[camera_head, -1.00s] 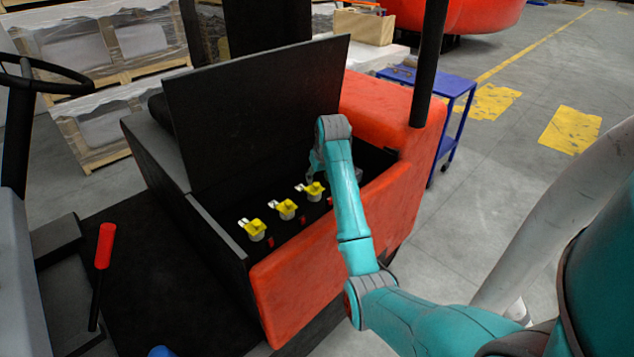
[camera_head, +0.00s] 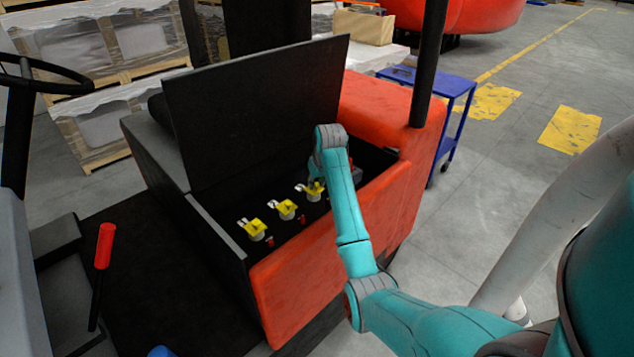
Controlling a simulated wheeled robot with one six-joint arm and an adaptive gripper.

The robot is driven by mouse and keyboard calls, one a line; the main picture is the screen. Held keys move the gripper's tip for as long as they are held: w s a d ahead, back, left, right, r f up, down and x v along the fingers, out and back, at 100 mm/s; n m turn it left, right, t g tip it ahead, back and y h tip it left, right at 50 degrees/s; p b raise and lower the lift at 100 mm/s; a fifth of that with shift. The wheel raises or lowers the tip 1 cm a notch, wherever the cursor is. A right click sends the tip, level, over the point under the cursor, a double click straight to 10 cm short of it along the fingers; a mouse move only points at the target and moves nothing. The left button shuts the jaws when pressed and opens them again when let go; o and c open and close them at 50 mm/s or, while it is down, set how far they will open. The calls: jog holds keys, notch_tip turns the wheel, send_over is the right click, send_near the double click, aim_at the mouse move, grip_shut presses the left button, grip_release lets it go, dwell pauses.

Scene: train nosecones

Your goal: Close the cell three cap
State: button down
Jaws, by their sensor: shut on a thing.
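The battery compartment (camera_head: 196,210) of the red and black vehicle is open. A row of yellow cell caps shows inside: the left cap (camera_head: 253,228), the middle cap (camera_head: 286,208) and the right cap (camera_head: 317,188). All look flipped open, with pale parts beside them. My gripper (camera_head: 312,180) is at the right cap, its small fingers reaching down and shut on that cap. The fingertips are small and dark, and my arm hides the compartment's right part. The frames do not show how the cells are numbered.
The black lid (camera_head: 255,105) stands raised behind the caps, close to my gripper. The red body wall (camera_head: 310,265) edges the compartment in front. A black post (camera_head: 428,70) rises at the right. A blue cart (camera_head: 455,88) stands beyond it.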

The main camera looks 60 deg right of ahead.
jog(key=shift+s+f, duration=0.1)
jog(key=shift+t, duration=0.3)
jog(key=c, duration=1)
grip_release()
jog(key=v, duration=1.2)
jog(key=shift+f, duration=0.1)
